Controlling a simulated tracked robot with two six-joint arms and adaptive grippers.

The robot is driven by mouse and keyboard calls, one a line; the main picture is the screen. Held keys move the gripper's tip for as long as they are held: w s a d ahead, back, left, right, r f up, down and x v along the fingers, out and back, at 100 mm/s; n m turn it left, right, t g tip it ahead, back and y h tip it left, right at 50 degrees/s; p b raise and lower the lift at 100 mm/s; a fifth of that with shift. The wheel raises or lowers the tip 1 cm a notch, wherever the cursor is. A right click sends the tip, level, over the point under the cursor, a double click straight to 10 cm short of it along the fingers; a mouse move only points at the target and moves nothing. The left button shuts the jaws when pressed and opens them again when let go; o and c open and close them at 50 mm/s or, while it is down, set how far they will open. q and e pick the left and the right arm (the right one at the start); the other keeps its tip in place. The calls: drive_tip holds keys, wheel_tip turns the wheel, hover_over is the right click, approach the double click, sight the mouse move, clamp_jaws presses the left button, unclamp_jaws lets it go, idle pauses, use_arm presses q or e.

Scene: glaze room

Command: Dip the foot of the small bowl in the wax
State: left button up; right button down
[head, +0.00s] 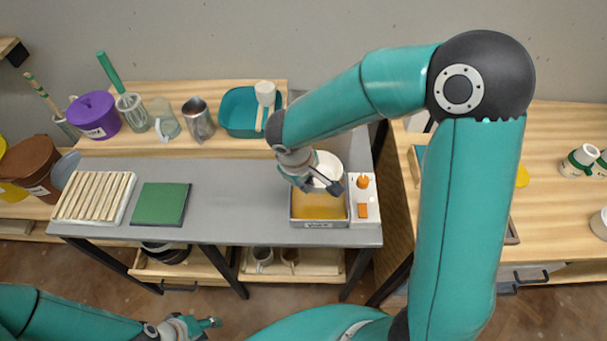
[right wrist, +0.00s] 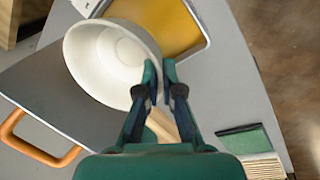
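The small white bowl (head: 329,166) is at my right gripper (head: 328,186), over the back part of the wax pan (head: 319,224). In the right wrist view, the right gripper (right wrist: 163,75) has its fingers close together at the rim of the bowl (right wrist: 98,55), one on each side of the wall. The bowl's empty inside faces the camera. The yellow wax (head: 318,207) shows in front of the bowl, and in the right wrist view (right wrist: 165,22) beyond it. The bowl's foot is hidden, so I cannot tell whether it touches the wax. My left gripper (head: 208,322) is low at the front; its finger gap is unclear.
A panel with orange controls (head: 363,205) adjoins the pan's right side. A green pad (head: 160,203) and a slatted rack (head: 95,197) lie left on the grey table, with clear surface (head: 240,205) between pad and pan. Jugs and a teal basin (head: 238,112) stand behind.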

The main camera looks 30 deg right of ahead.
drive_tip(key=shift+s+a+b+x, duration=0.1)
drive_tip(key=shift+a+b+x, duration=0.05)
drive_tip(key=shift+b+x, duration=0.65)
drive_tip(key=shift+s+a+b+x, duration=0.15)
drive_tip(key=shift+b+x, duration=0.35)
drive_tip(key=shift+x, duration=0.5)
drive_tip(key=shift+a+b+x, duration=0.15)
drive_tip(key=shift+b+x, duration=0.5)
drive_tip(key=shift+x, duration=0.25)
drive_tip(key=shift+a+b+x, duration=0.25)
drive_tip(key=shift+b+x, duration=0.85)
drive_tip(key=shift+b, duration=0.15)
drive_tip(key=shift+s+f, duration=0.2)
drive_tip(key=shift+s+f+b, duration=0.15)
drive_tip(key=shift+f+b, duration=0.7)
drive_tip(key=shift+b, duration=0.2)
drive_tip(key=shift+r, duration=0.1)
drive_tip(key=shift+d+p+v, duration=0.15)
drive_tip(key=shift+p+v, duration=0.25)
drive_tip(key=shift+v, duration=0.3)
drive_tip(key=shift+d+p+v, duration=0.15)
drive_tip(key=shift+p+v, duration=0.25)
drive_tip(key=shift+v, duration=0.3)
drive_tip(key=shift+w+r, duration=0.1)
drive_tip(key=shift+w, duration=0.15)
